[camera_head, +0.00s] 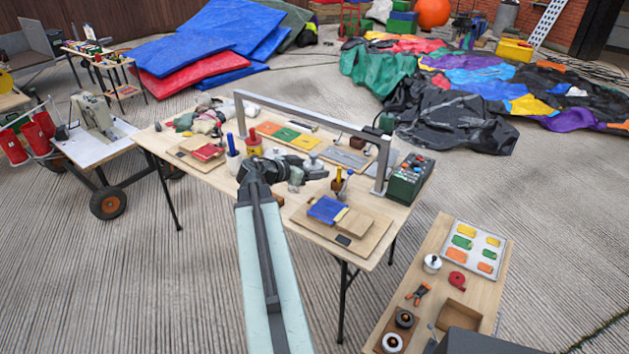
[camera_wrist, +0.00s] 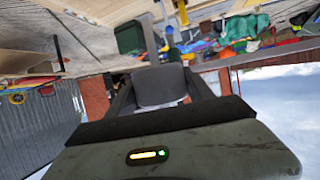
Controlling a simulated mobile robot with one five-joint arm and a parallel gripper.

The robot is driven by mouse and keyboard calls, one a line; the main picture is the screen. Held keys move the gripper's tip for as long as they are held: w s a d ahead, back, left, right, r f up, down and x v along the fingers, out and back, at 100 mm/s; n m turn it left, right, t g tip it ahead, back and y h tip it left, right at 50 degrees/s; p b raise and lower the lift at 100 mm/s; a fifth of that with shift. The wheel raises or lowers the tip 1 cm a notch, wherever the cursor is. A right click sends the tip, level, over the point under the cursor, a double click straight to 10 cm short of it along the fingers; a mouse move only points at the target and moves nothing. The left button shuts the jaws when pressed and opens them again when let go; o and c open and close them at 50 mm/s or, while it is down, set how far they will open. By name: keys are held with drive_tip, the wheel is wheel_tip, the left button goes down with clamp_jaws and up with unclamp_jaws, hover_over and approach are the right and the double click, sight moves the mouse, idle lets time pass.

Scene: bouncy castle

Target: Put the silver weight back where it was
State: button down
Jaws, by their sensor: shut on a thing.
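My gripper (camera_head: 306,171) reaches over the middle of the work table (camera_head: 180,150). In the wrist view, my gripper (camera_wrist: 162,84) is shut on a smooth grey piece, seemingly the silver weight (camera_wrist: 160,86), between its two dark fingers. In the head view, a small silver knobbed shape (camera_head: 313,160) shows at the fingertips; the jaws partly hide it. I cannot tell there whether it touches the table.
A metal frame (camera_head: 310,115) arches over the table. Around my gripper are a white cup with blue handles (camera_head: 233,158), a blue pad (camera_head: 327,209) on boards and a green control box (camera_head: 408,177). A lower side bench (camera_head: 460,290) stands at right.

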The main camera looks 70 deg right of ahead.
drive_tip(key=shift+s+d, duration=0.1)
drive_tip(key=shift+s, duration=0.1)
